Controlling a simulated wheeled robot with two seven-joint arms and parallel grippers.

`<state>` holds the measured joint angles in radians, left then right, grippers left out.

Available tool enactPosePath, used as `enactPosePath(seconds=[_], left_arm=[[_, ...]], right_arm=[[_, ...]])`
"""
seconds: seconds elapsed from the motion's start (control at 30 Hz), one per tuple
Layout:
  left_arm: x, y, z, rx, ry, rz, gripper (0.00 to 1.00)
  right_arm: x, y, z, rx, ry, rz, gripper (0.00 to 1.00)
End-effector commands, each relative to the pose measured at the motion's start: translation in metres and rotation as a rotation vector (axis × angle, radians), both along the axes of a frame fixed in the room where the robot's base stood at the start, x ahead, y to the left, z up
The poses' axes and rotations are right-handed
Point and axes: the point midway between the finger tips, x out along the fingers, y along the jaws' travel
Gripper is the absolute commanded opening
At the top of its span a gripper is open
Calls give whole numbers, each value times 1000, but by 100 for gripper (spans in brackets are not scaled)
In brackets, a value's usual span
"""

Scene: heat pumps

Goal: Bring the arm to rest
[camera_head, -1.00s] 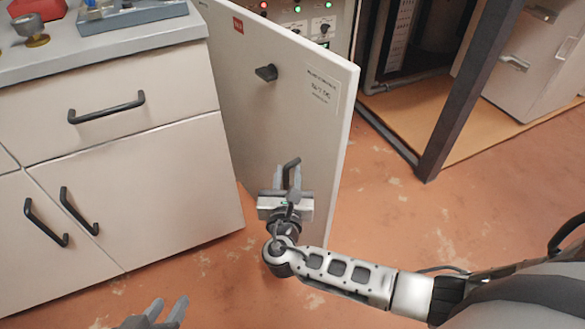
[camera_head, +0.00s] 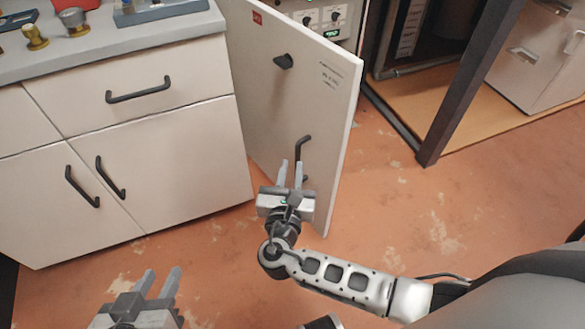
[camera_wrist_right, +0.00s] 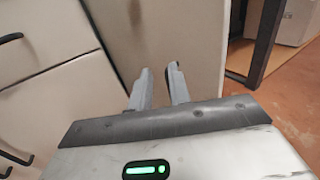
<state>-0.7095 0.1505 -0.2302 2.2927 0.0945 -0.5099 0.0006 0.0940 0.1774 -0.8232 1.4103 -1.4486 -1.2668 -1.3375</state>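My right gripper (camera_head: 291,168) is in front of the open cabinet door, near the lower part of its black handle (camera_head: 304,143). Its two fingers stand apart with nothing clearly held between them. The right wrist view also shows the parted fingers (camera_wrist_right: 158,88) against the pale door panel (camera_wrist_right: 195,40). One fingertip overlaps the handle's lower end in the head view; I cannot tell whether they touch. My left gripper (camera_head: 160,284) is at the lower left above the floor, with its fingers apart and empty.
The pale cabinet door (camera_head: 270,110) stands open beside a white drawer unit (camera_head: 185,170). Its grey countertop (camera_head: 130,48) carries brass fittings and a blue tray. A dark frame post (camera_head: 465,85) stands at the right. The orange floor (camera_head: 400,220) is clear around my right arm.

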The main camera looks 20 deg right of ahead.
Motion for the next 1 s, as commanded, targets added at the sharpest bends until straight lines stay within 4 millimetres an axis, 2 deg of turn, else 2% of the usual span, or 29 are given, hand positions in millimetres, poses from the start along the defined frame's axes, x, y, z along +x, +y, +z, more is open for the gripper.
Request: enactPosePath(seconds=[0.3, 0.4, 0.47, 0.53, 0.6, 0.7, 0.8, 1.0], left_arm=[[0, 0, 0, 0, 0, 0, 34], [0, 0, 0, -1, 0, 0, 34], [0, 0, 0, -1, 0, 0, 34], [0, 0, 0, -1, 0, 0, 34], [0, 0, 0, -1, 0, 0, 34], [0, 0, 0, -1, 0, 0, 34], [0, 0, 0, -1, 0, 0, 34], [0, 0, 0, -1, 0, 0, 34]], right_arm=[[0, 0, 0, 5, 1, -2, 19], [-8, -7, -5, 108, 7, -39, 19], [-19, -16, -11, 264, 11, -104, 19], [-40, -32, -22, 536, 8, -230, 19], [-70, -47, -34, 864, -17, -409, 19], [-111, -58, -44, 1281, -81, -680, 19], [-141, -60, -43, 1563, -149, -894, 19], [-183, -57, -27, 1920, -264, -1211, 19]])
